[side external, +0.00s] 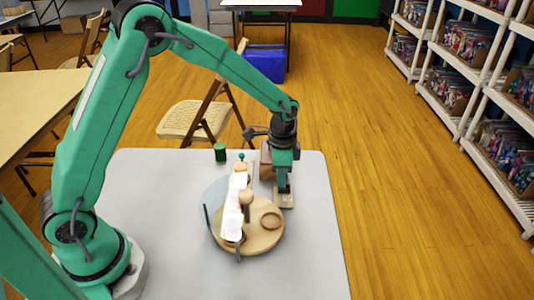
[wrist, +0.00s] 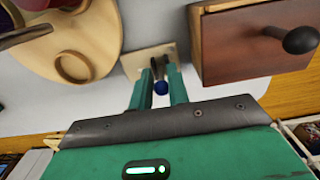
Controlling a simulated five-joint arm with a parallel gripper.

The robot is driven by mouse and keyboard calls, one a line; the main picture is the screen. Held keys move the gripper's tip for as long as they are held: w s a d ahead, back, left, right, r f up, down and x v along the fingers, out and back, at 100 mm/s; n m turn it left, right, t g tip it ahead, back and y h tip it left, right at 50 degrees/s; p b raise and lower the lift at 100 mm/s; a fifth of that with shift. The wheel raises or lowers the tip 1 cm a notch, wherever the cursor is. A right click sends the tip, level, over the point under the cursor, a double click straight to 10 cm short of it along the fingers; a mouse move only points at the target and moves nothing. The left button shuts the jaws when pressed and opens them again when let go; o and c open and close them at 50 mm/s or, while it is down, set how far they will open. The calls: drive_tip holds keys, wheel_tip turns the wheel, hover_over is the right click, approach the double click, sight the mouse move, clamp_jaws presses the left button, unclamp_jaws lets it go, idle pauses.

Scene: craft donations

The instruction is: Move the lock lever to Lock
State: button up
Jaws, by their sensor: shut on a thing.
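The lock lever is a short dark stick with a blue ball knob (wrist: 160,87), on a pale wooden base plate (wrist: 150,55). In the side view the base plate (side external: 285,203) lies near the table's right edge. My gripper (side external: 284,188) is low over the plate and hides the lever there. In the wrist view my gripper's two green fingers (wrist: 159,88) stand on either side of the lever, shut on it, with the blue knob showing between them. No Lock marking can be read in either view.
A brown wooden box (wrist: 250,45) with a dark round knob is close beside the plate. A round wooden board (side external: 262,240) with a ring recess and upright items lies left of it. A green cylinder (side external: 220,152) stands at the back of the grey table (side external: 150,185).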

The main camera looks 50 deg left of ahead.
drive_tip(key=shift+s+a, duration=0.1)
drive_tip(key=shift+a, duration=0.05)
drive_tip(key=shift+s+a+f, duration=0.15)
drive_tip(key=shift+s+a, duration=0.3)
drive_tip(key=shift+s, duration=0.05)
clamp_jaws()
drive_tip(key=shift+o, duration=1.4)
unclamp_jaws()
wheel_tip(320, 180, up, 8)
drive_tip(key=shift+f, duration=0.2)
drive_tip(key=shift+r, duration=0.1)
